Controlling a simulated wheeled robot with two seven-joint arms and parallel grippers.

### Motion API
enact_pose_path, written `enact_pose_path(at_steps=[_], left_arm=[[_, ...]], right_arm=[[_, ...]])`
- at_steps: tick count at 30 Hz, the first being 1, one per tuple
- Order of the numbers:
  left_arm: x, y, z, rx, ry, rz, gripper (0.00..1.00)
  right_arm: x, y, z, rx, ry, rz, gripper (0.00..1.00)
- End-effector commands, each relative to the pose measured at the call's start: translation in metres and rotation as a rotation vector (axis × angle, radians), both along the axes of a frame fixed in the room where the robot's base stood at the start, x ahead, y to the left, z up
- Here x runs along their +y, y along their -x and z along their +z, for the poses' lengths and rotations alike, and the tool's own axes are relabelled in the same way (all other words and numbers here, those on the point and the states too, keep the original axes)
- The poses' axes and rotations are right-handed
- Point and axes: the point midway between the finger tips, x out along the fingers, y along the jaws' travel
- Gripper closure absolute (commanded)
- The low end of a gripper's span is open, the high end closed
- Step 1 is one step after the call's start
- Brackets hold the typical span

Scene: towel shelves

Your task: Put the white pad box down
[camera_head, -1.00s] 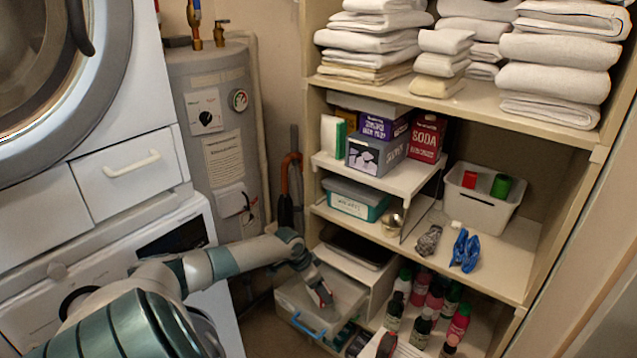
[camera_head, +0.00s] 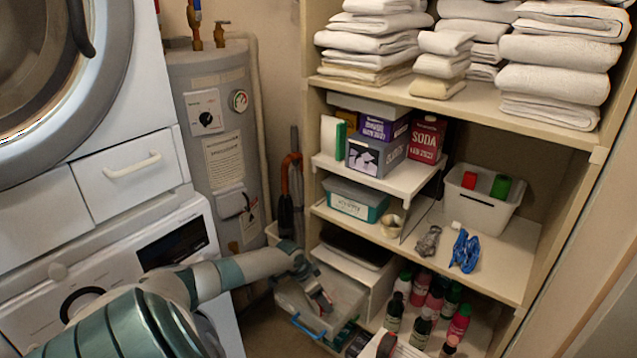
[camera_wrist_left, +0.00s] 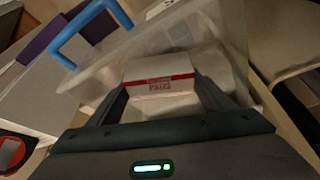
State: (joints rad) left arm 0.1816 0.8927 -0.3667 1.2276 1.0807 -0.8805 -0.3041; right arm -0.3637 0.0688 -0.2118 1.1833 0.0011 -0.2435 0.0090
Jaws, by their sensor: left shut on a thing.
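My left gripper also shows in the head view (camera_head: 322,298), shut on the box and pointing down over a clear bin (camera_head: 347,290) low at the shelf's left side. The box itself cannot be made out in the head view. In the wrist view the clear bin (camera_wrist_left: 215,40) lies around or right behind the box; I cannot tell if they touch. My right gripper is not seen.
The bin has a blue handle (camera_head: 308,328). Several bottles (camera_head: 421,326) stand to its right on the low shelf. A white bin (camera_head: 482,203) and a blue crumpled item (camera_head: 465,251) are on the shelf above. A washer (camera_head: 165,245) stands on the left.

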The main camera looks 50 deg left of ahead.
Motion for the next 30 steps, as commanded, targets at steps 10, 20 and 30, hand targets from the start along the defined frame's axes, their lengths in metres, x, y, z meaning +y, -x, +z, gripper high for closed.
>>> enact_pose_path(at_steps=[10, 20, 30], left_arm=[[0.000, 0.000, -0.002, 0.000, 0.000, 0.000, 0.08], [0.001, 0.001, 0.004, 0.000, -0.001, -0.001, 0.08], [0.005, 0.019, 0.047, -0.001, -0.003, -0.003, 0.08]], right_arm=[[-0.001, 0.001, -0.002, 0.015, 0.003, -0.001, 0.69], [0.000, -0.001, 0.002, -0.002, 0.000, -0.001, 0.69], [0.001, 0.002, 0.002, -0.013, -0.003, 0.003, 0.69]])
